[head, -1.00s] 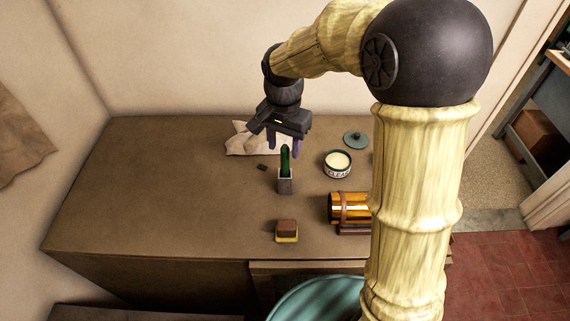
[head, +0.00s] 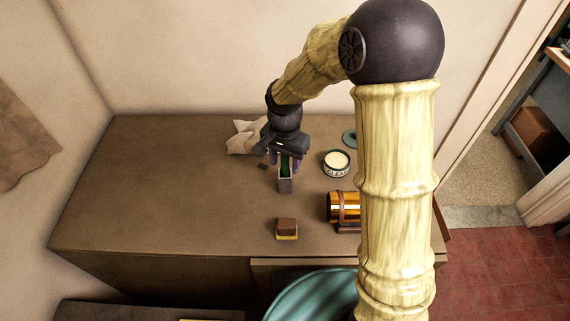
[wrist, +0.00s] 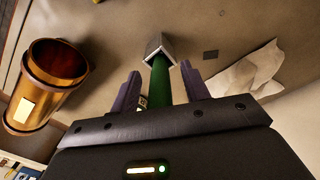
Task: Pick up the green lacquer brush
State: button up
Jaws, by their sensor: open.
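The green lacquer brush (wrist: 161,82) stands handle up in a small square grey holder (head: 285,185) on the bench. In the head view the brush (head: 285,168) is partly hidden by my gripper (head: 284,160). In the wrist view the green handle lies between the two purple fingers of my gripper (wrist: 163,92), with a gap visible on each side. The fingers are open. The brush's lower end is hidden inside the holder (wrist: 160,47).
A brass cylinder (head: 343,207) on a cradle and an open white tin (head: 336,163) stand to the right. A brown-and-yellow block (head: 287,229) lies in front. A crumpled cloth (head: 242,137) lies behind left. The bench's left side (head: 150,200) is clear.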

dwell(0.4)
grip_shut()
jog(key=shift+r, duration=0.15)
notch_tip(320, 180, up, 10)
jog(key=shift+f+b, duration=0.1)
jog(key=shift+b, duration=1.05)
